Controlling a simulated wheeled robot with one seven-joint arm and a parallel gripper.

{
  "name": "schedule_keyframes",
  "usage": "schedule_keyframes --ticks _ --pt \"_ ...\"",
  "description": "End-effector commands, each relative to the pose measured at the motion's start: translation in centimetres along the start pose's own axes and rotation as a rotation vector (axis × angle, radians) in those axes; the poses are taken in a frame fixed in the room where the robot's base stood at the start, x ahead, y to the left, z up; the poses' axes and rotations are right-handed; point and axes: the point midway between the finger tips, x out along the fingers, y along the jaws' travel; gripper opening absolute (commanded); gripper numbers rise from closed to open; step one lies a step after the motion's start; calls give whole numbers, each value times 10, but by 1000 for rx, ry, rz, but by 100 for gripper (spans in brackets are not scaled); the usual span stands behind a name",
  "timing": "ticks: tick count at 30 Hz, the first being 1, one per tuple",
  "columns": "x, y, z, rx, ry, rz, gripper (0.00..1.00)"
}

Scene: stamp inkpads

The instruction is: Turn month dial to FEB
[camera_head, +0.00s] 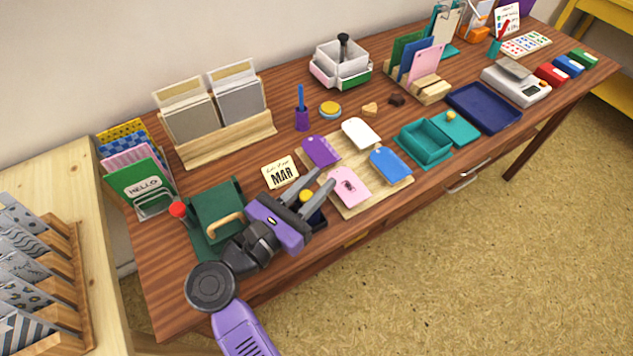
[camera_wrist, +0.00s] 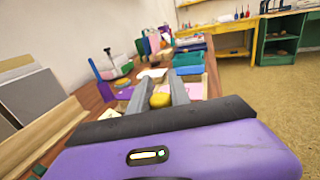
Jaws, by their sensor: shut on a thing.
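A cream card (camera_head: 281,173) printed with MAR in large dark letters lies on the table, with a smaller line of script above. My gripper (camera_head: 326,180) reaches over the table just right of this card. It is shut on a yellow knob (camera_head: 306,196), which sits between the two grey fingers. In the wrist view the yellow knob (camera_wrist: 160,99) shows between the fingers (camera_wrist: 162,88). A dark blue base (camera_head: 317,216) shows partly under my gripper, which hides most of it. I cannot read any month mark on the knob.
A wooden board (camera_head: 342,203) with purple, white, pink and blue tags lies close to the right of my gripper. A green press-like device (camera_head: 215,212) with a red knob stands left. A wooden card holder (camera_head: 226,140) stands behind. Teal boxes (camera_head: 425,143) lie farther right.

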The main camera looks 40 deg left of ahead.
Motion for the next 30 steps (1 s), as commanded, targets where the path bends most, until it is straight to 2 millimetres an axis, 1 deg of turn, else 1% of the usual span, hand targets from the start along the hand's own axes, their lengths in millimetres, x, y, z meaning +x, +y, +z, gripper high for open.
schedule_keyframes --ticks 18,19,21,22,30 --pt "0 0 0 0 1 -11 0" --pt "0 0 0 0 1 -12 27" --pt "0 0 0 0 1 -11 41" --pt "0 0 0 0 0 -11 44" --pt "0 0 0 0 0 -11 44"
